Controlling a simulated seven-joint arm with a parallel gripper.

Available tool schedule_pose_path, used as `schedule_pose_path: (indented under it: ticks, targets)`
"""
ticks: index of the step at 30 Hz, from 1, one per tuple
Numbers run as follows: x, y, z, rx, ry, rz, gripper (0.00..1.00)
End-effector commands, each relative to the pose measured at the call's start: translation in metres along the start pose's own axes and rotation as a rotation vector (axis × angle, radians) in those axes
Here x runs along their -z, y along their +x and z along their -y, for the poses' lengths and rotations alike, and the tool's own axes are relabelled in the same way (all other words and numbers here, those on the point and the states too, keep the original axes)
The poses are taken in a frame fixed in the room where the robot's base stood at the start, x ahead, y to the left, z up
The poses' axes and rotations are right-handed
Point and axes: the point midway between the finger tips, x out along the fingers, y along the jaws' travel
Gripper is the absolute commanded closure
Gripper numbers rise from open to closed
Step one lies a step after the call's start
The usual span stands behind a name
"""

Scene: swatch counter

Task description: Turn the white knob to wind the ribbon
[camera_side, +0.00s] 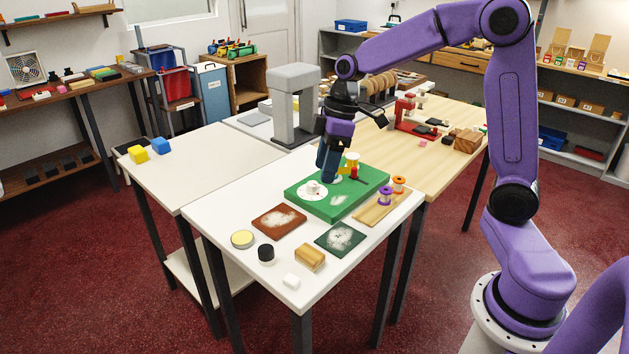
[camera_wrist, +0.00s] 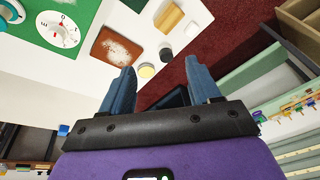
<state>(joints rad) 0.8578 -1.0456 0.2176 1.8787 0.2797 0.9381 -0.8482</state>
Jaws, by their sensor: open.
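The white knob (camera_side: 313,187) stands at the middle of a round white dial (camera_side: 304,194) on a green board (camera_side: 323,211). In the wrist view the knob (camera_wrist: 60,30) and its marked dial (camera_wrist: 73,42) lie at the upper left, away from the jaws. A yellow and red fitting (camera_side: 353,168) stands on the board beside the fingers. I cannot make out a ribbon.
A wooden tray (camera_side: 372,217) with purple (camera_side: 385,196) and orange (camera_side: 398,184) spools lies right of the board. In front are a brown pad (camera_side: 279,222), a dark green pad (camera_side: 340,239), a wooden block (camera_side: 310,257) and round tins.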

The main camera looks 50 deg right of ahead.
Motion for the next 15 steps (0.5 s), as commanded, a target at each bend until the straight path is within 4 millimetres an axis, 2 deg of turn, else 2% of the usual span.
schedule_pose_path:
  ticks: [1,3,6,9,12,15]
  targets:
    - [-0.003,-0.001,-0.027,-0.009,0.023,-0.019,0.38]
    - [-0.009,-0.004,-0.062,-0.025,0.038,-0.049,0.38]
    - [-0.023,-0.009,-0.109,-0.051,0.057,-0.088,0.38]
    - [-0.040,-0.014,-0.148,-0.079,0.070,-0.120,0.38]
    - [-0.055,-0.018,-0.174,-0.102,0.077,-0.141,0.38]
    - [-0.065,-0.021,-0.190,-0.117,0.081,-0.154,0.38]
